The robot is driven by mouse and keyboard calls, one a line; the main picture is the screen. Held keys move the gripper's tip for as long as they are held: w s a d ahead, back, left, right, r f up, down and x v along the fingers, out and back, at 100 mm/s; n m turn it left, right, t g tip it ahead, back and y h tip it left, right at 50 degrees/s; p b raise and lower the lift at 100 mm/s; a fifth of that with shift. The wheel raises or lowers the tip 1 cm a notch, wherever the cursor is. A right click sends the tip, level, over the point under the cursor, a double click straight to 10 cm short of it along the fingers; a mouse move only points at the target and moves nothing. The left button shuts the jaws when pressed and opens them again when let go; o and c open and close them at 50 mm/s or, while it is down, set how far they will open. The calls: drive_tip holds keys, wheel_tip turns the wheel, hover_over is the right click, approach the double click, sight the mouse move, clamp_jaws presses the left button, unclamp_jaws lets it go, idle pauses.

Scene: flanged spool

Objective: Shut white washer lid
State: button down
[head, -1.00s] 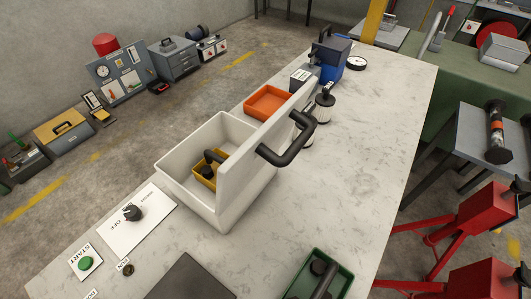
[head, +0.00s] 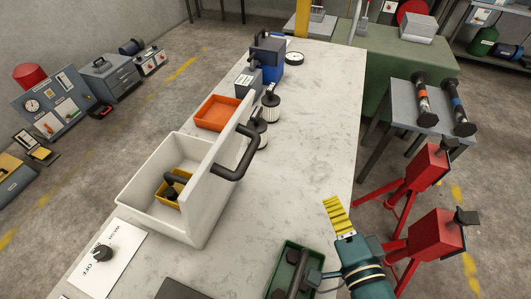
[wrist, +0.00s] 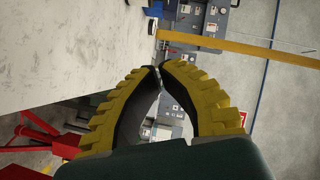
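The white washer tub (head: 160,205) stands on the marble-topped bench in the head view, its top open. Its white lid (head: 222,165) stands raised along the tub's right side, with a bent black handle (head: 238,160) on its right face. A yellow basket (head: 172,188) with a dark handle sits inside the tub, partly hidden by the lid. My gripper (head: 334,202) is off the bench's right edge, apart from the lid. In the wrist view its two yellow ribbed fingers (wrist: 158,70) come together at the tips with nothing between them. The washer is not in the wrist view.
A green tray (head: 291,270) with a dark handle lies at the bench's near edge. An orange tray (head: 217,112), filter-like cylinders (head: 270,105) and a blue box (head: 266,55) stand beyond the washer. Red stands (head: 435,235) are right of my gripper.

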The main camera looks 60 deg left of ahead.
drive_tip(key=s+d+r+m+g+y+p, duration=0.1)
drive_tip(key=s+r+m+y+p, duration=0.15)
drive_tip(key=s+p, duration=0.25)
drive_tip(key=s+d+r+m+g+y+p, duration=0.1)
drive_tip(key=s+r+m+y+p, duration=0.1)
drive_tip(key=s+m+y+p, duration=0.25)
drive_tip(key=s+a+r+n+p, duration=0.1)
drive_tip(key=a+r, duration=0.3)
drive_tip(key=a, duration=0.8)
drive_tip(key=shift+s+a+h+p, duration=0.15)
drive_tip(key=shift+a+h+p, duration=0.2)
drive_tip(key=shift+p, duration=0.2)
drive_tip(key=shift+r, duration=0.2)
